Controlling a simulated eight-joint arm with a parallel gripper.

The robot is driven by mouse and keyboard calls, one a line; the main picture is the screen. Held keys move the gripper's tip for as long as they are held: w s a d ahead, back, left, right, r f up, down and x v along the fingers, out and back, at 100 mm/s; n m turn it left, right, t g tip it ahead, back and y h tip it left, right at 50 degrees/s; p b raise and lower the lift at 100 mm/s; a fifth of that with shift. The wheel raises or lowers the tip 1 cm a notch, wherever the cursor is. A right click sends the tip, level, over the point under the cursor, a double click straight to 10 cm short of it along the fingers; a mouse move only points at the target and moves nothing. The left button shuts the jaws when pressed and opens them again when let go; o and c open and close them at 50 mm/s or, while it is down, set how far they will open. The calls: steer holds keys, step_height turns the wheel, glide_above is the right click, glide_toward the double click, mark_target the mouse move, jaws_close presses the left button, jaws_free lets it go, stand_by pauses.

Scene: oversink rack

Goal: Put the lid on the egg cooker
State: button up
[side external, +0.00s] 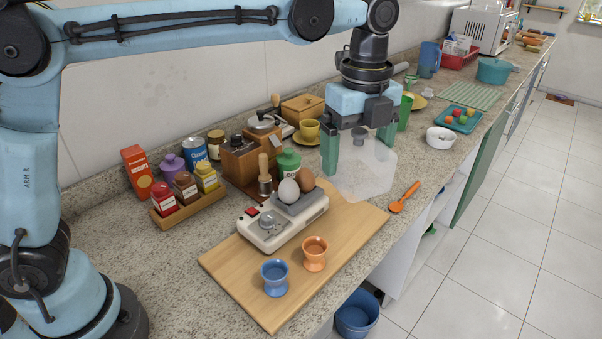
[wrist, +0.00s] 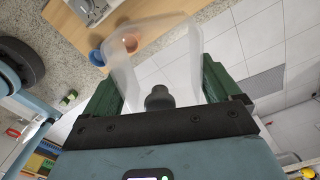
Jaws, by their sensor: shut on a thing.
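The egg cooker (side external: 268,231) is a white and grey base on a wooden board, with a white egg and a brown egg in its tray (side external: 301,203). The translucent lid (side external: 363,175) hangs from my gripper (side external: 359,146), to the right of the cooker and apart from it. My gripper's green fingers are shut on the lid, and its dark knob (side external: 358,133) shows between them. In the wrist view the lid (wrist: 150,55) spreads beyond the fingers, with the knob (wrist: 159,98) between them. The cooker (wrist: 92,8) is partly cut off at the top there.
A blue egg cup (side external: 274,277) and an orange egg cup (side external: 314,253) stand on the board (side external: 352,226) in front of the cooker. A green-lidded jar (side external: 288,162) and a wooden grinder stand behind it. An orange spoon (side external: 404,197) lies right of the board, near the counter edge.

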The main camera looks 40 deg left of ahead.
steer(key=w+a+n, duration=0.1)
steer(key=a+n, duration=0.6)
steer(key=n, duration=1.6)
glide_above(297, 177)
steer(key=shift+s+d+f, duration=0.1)
steer(key=shift+d+f, duration=0.05)
steer(key=shift+f, duration=0.7)
steer(key=shift+s+d+f, duration=0.1)
steer(key=shift+s+f, duration=0.05)
steer(key=shift+f, duration=0.7)
steer(key=shift+s+d+f, duration=0.1)
steer(key=shift+d+f, duration=0.05)
steer(key=shift+f, duration=0.7)
steer(key=shift+f, duration=0.1)
steer(key=shift+f, duration=2.55)
steer(key=shift+f, duration=1)
steer(key=o, duration=0.8)
